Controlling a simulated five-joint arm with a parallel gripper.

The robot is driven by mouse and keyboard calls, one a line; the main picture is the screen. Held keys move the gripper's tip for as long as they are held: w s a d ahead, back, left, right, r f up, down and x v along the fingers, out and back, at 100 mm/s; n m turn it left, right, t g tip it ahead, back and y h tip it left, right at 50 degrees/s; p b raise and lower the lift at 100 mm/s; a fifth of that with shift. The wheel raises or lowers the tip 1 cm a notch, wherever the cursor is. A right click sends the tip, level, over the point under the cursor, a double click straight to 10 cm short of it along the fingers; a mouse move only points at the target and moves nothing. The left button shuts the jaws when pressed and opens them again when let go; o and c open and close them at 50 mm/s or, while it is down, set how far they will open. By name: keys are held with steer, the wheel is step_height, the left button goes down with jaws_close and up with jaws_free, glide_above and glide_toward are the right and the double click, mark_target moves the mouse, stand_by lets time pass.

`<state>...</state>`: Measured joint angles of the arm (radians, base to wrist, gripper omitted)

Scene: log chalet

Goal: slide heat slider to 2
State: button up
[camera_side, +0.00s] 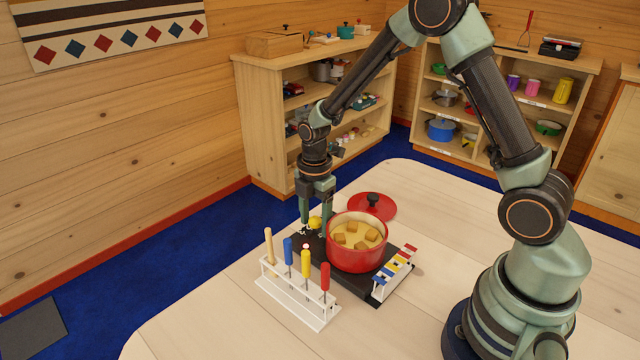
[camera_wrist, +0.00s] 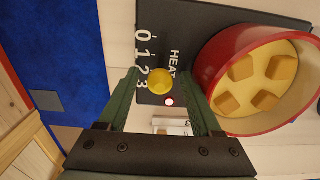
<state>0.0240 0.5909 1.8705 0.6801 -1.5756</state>
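The heat slider's round yellow knob (camera_wrist: 159,81) stands on a black panel (camera_wrist: 195,18) printed HEAT with the numbers 0, 1, 2, 3. In the wrist view the knob appears beside the 2 and 3, nearer the 3; its height makes the exact setting hard to read. A red light (camera_wrist: 169,101) glows on the panel. My gripper (camera_wrist: 158,76) is open, its two fingers on either side of the knob with visible gaps. In the side view the knob (camera_side: 315,222) shows between the fingertips of my gripper (camera_side: 315,219).
A red pot (camera_side: 356,258) with cubes in yellow liquid stands on the panel, close to my gripper. A red lid (camera_side: 373,206) lies behind it. A white rack (camera_side: 297,305) of coloured-handled tools and a smaller striped rack (camera_side: 398,284) stand nearby.

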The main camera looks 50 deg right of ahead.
mark_target(315, 217)
steer(key=shift+r, duration=2.9)
steer(key=shift+r, duration=0.1)
steer(key=shift+r, duration=0.2)
steer(key=s+a+r+m+t, duration=0.1)
steer(key=s+r+m+t, duration=0.4)
steer(key=s+r+m, duration=0.7)
step_height(315, 217, up, 3)
steer(key=m, duration=0.5)
steer(key=shift+s+r+m+t, duration=0.2)
steer(key=shift+s+m+t, duration=0.1)
steer(key=shift+s+m, duration=0.1)
